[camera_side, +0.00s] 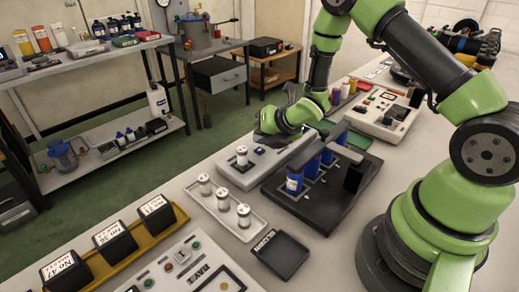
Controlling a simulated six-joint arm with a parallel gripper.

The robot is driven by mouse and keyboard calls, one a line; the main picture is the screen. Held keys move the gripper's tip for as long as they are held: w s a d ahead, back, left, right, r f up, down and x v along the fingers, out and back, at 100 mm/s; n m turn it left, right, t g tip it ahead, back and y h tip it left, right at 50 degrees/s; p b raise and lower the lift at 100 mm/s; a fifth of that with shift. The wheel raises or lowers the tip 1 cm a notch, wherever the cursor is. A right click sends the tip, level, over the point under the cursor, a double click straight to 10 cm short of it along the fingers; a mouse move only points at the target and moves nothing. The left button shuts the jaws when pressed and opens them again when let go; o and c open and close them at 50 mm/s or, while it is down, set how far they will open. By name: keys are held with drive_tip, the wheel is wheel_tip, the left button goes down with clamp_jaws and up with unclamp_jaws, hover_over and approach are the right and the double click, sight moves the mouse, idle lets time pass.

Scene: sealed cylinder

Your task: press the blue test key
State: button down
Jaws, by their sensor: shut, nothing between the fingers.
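A grey test device (238,174) stands on the bench near the middle of the side view. A small blue patch (259,151), which looks like the blue test key, shows on its top. A white cylinder with a dark band (242,155) stands upright on the device, left of the blue patch. My gripper (262,138) is shut and empty, low over the device beside the blue patch. Its fingertips are small and dark here, so I cannot tell whether they touch the key. The arm hides part of the device's far side.
A white tray (262,228) holds three white cylinders. Right of the device is a black rack (330,205) with several blue cylinders. A black shallow tray (280,255), a button panel (190,268) and a yellow tray (131,252) with black blocks lie nearer. Another instrument (385,117) stands behind.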

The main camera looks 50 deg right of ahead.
sight(262, 149)
drive_tip(key=shift+f, duration=0.15)
idle(0.5)
drive_tip(key=shift+f, duration=0.3)
drive_tip(key=shift+f, duration=0.35)
idle(0.6)
drive_tip(key=shift+r, duration=0.8)
drive_tip(key=shift+r, duration=2.5)
drive_tip(key=shift+r, duration=0.1)
